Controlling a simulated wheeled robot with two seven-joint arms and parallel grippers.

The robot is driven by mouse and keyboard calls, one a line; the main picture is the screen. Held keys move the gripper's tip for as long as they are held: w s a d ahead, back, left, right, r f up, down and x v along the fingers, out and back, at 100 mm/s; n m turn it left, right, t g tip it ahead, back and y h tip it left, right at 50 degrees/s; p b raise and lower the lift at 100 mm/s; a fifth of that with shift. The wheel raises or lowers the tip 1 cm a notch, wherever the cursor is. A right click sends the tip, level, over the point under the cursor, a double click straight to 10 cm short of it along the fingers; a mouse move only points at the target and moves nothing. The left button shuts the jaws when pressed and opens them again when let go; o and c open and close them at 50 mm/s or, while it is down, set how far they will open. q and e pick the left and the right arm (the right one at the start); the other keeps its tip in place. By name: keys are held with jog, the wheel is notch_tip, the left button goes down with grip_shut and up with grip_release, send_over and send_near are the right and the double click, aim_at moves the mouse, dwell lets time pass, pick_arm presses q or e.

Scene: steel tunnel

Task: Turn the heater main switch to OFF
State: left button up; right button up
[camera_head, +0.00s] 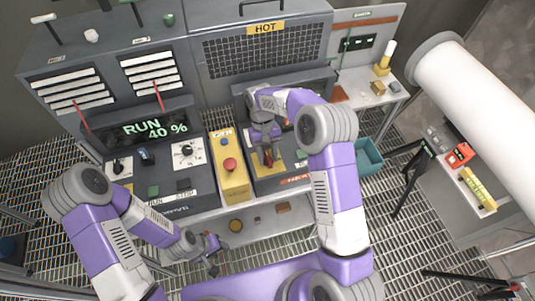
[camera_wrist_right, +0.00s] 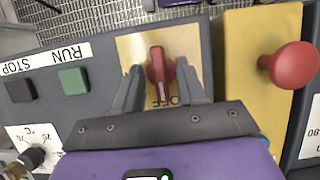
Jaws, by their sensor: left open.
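The heater main switch is a red lever knob (camera_wrist_right: 157,68) on a yellow plate (camera_wrist_right: 133,47). In the right wrist view the knob stands upright in the picture, and an upside-down OFF label (camera_wrist_right: 180,98) shows partly beside its lower end. In the head view the yellow plate (camera_head: 274,166) is on the right-hand console. My right gripper (camera_wrist_right: 158,72) has one finger on each side of the knob, with small gaps visible. In the head view my right gripper (camera_head: 267,150) points down over the plate. My left gripper (camera_head: 213,258) is open and empty, low in front of the consoles.
A yellow panel (camera_head: 235,187) with a red mushroom button (camera_head: 230,165) lies just left of the switch. A green button (camera_wrist_right: 73,80) and a black button (camera_wrist_right: 20,90) are on its other side. A display (camera_head: 150,130) reads RUN 40 %. A teal bin (camera_head: 369,158) stands right.

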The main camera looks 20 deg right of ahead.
jog(key=v, duration=0.7)
jog(key=shift+r, duration=0.3)
jog(key=shift+w, duration=0.1)
